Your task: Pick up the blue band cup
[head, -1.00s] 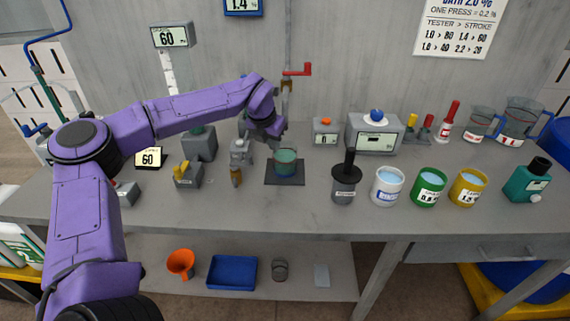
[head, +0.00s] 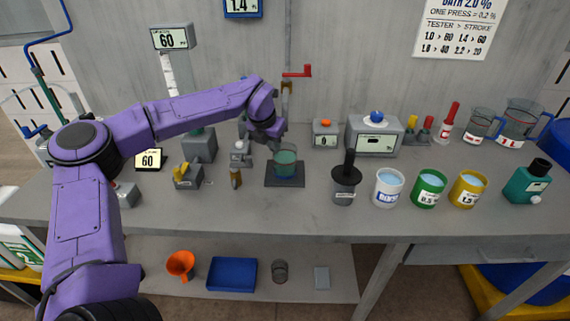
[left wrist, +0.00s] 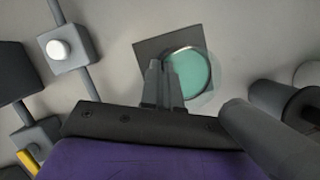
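The blue band cup (head: 286,164) is clear, holds teal liquid and shows a blue band low on its side. It stands upright on a dark square plate (head: 299,181). The left wrist view shows the cup (left wrist: 197,72) from above. My left gripper (head: 276,147) is at the cup's left rim. In the left wrist view its fingers (left wrist: 164,68) are close together, one outside the wall and one overlapping the rim, and appear to pinch the wall. The exact contact is hard to see. My right gripper is not in view.
A black-handled grey pot (head: 345,186) and white, green and yellow cups stand to the right. The bench front is clear.

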